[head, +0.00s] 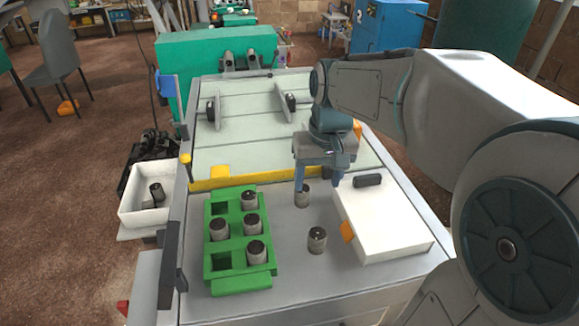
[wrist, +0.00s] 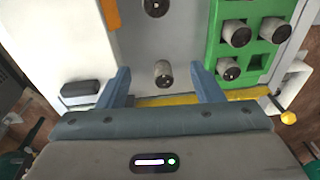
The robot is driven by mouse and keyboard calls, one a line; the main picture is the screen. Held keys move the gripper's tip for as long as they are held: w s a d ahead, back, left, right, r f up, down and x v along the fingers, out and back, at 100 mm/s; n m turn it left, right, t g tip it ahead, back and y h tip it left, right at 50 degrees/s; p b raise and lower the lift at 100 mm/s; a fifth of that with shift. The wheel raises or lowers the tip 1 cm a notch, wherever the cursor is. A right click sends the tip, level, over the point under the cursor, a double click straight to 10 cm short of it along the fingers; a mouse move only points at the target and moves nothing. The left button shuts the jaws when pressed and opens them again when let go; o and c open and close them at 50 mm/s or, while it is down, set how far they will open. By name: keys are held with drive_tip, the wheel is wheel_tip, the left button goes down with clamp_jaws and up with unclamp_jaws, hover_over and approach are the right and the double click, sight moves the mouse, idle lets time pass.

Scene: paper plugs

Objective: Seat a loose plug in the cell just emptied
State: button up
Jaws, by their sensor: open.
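The green rack (head: 240,283) holds several dark-topped grey plugs, such as one at its front right (head: 256,250). Two of its cells look empty, at back left (head: 220,208) and front left (head: 222,260). Two loose plugs stand upright on the grey bench top: one farther back (head: 303,200) and one nearer (head: 317,239). My gripper (head: 318,184) is open and empty, pointing down by the farther loose plug. In the wrist view that plug (wrist: 162,74) shows between my two fingers; whether it is below the tips I cannot tell.
A white box (head: 385,220) stands right of the loose plugs, with a dark cylinder (head: 368,180) lying on top. A white bin (head: 145,208) with a plug inside is at left. A yellow strip (head: 255,177) crosses the bench behind the rack. Bare bench lies between rack and loose plugs.

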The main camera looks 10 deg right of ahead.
wheel_tip(320, 180, up, 3)
drive_tip(key=g+p, duration=0.1)
hover_over(305, 190)
drive_tip(key=shift+h, duration=0.3)
wheel_tip(305, 190, down, 8)
drive_tip(key=shift+f, duration=0.1)
drive_tip(key=shift+w+a+f+p, duration=0.15)
drive_tip(key=shift+w+f+p, duration=0.05)
drive_tip(key=shift+f, duration=1.15)
drive_tip(key=shift+w+a+f+p, duration=0.1)
drive_tip(key=shift+w+f+p, duration=0.1)
drive_tip(key=shift+f, duration=1.1)
drive_tip(key=c, duration=1.1)
